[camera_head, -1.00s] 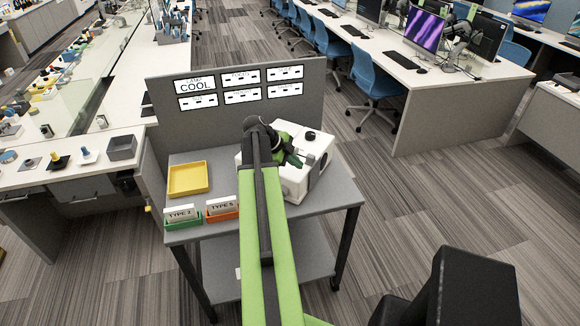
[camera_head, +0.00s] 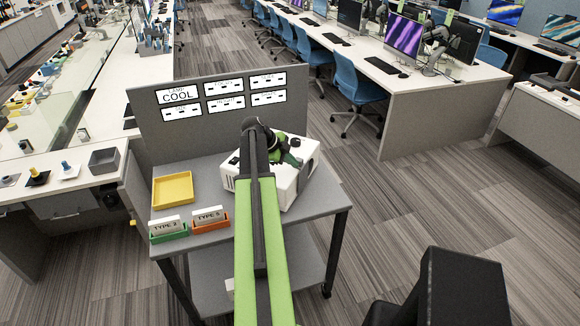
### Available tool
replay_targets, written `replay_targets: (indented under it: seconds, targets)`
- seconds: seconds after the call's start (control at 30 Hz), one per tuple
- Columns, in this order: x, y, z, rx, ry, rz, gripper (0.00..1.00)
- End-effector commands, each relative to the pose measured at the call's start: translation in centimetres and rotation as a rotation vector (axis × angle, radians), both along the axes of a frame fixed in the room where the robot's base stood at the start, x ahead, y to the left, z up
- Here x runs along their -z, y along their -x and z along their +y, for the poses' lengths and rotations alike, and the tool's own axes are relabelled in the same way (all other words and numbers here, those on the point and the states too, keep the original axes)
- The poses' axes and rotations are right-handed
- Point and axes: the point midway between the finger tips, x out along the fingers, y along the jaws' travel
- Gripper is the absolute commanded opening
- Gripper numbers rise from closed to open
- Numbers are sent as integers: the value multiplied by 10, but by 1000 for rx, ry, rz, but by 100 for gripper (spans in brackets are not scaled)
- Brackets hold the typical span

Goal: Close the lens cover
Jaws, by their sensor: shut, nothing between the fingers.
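A white boxy device (camera_head: 301,185) with dark round parts on its top stands on the right half of a small grey table. My green and black arm reaches over the table from the front and hides the device's left part. My gripper (camera_head: 292,158) is at the top of the device, close to it; I cannot tell whether they touch. The fingers are small and partly hidden by the wrist. No lens cover can be made out clearly; its state cannot be told from here.
A yellow tray (camera_head: 172,190) lies at the table's left. A green holder (camera_head: 168,234) and an orange holder (camera_head: 211,222) with white cards stand at its front edge. A grey panel (camera_head: 145,106) with several labels rises behind.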

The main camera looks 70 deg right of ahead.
Motion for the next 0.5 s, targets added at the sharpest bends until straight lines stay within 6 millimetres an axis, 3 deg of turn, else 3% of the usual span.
replay_targets:
  seconds: [0.1,0.3,0.5]
  targets:
    - [0,2,-35,2,1,0,0]
    - [0,7,-81,1,0,0,0]
    - [0,8,-77,0,1,0,0]
